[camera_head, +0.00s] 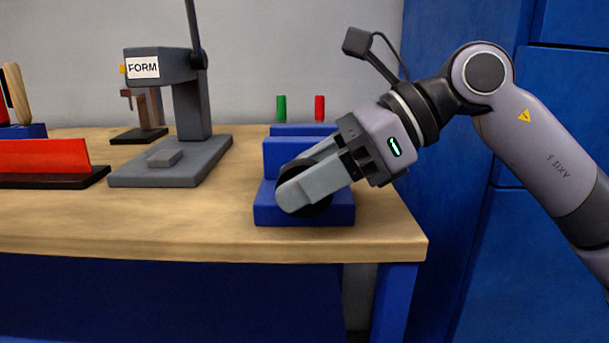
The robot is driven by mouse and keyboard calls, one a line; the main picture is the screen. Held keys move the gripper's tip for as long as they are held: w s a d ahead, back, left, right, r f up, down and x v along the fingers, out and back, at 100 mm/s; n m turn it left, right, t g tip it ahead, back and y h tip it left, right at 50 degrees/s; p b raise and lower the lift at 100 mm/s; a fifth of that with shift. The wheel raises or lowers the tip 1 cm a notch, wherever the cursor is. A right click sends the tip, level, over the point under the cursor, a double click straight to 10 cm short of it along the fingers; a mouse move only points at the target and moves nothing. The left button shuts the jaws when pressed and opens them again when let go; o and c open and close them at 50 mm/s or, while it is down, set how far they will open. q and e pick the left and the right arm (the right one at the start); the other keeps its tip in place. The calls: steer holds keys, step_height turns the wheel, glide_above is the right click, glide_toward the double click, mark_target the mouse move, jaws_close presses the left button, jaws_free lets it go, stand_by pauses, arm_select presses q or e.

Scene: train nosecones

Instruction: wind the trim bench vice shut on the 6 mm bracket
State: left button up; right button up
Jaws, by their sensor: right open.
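A blue vice (268,207) stands at the right front of the bench, with a blue base and upright blue blocks behind. A dark round part (322,206), seemingly its handwheel, shows around my fingers at its front. My right gripper (294,190) is open and reaches in from the right, with its fingers in front of that round part. Whether they touch it I cannot tell. The gripper covers much of the vice's front, and I cannot make out a bracket or the jaw gap. My left gripper is not in view.
A grey press marked FORM (190,100) stands left of the vice. A red plate (42,155) on a black base is at far left. A green peg (281,107) and a red peg (319,107) stand behind the vice. Blue cabinets (460,200) stand right of the bench.

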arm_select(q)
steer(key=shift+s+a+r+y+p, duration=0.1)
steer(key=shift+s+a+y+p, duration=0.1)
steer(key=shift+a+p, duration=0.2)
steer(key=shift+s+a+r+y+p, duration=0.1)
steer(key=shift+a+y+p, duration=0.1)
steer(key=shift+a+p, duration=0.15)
arm_select(e)
steer(key=v, duration=0.7)
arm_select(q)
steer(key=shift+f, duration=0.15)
arm_select(e)
steer(key=shift+d+r, duration=0.1)
